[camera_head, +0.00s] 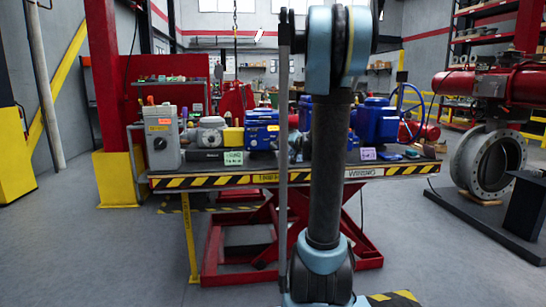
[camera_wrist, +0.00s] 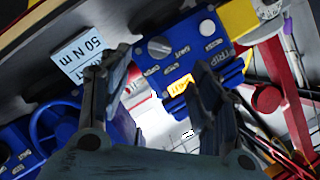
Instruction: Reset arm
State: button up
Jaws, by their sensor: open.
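My gripper (camera_wrist: 160,78) shows in the wrist view with its two dark fingers spread apart and nothing between them. Beyond the fingers is a blue control box (camera_wrist: 205,48) with a grey knob (camera_wrist: 159,47), a white round button (camera_wrist: 207,28), a "TRIP" marking and a small yellow label (camera_wrist: 181,85). The right finger covers part of the box. In the head view my arm stands upright in the middle and hides part of the bench; the gripper itself cannot be made out there.
The striped-edge lift table (camera_head: 215,181) carries a grey box (camera_head: 161,137), a blue actuator (camera_head: 262,130) and another blue unit (camera_head: 377,122). In the wrist view are a "50 N m" card (camera_wrist: 82,54) and a blue handwheel (camera_wrist: 52,128). A large pipe flange (camera_head: 466,160) stands right. Front-left floor is clear.

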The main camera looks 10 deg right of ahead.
jog(key=s+a+f+n+g, duration=0.2)
jog(key=s+a+f+g, duration=0.15)
jog(key=s, duration=0.65)
jog(key=s+a+f+n+g, duration=0.25)
jog(key=s+a+f, duration=0.25)
jog(key=s, duration=0.6)
jog(key=s+d+f+g+h, duration=0.1)
jog(key=s+f, duration=0.3)
jog(key=s, duration=0.4)
jog(key=s+d+f+n+g+h, duration=0.1)
jog(key=s+d+f+g, duration=0.1)
jog(key=s, duration=0.6)
jog(key=s+d+f+g+h, duration=0.1)
jog(key=s+f+g+h, duration=0.1)
jog(key=s+f, duration=0.4)
jog(key=shift+s+d+n+g, duration=0.35)
jog(key=shift+s+d+g, duration=0.05)
jog(key=shift+s, duration=0.8)
jog(key=shift+f, duration=0.1)
jog(key=shift+w+f, duration=0.2)
jog(key=shift+w, duration=0.25)
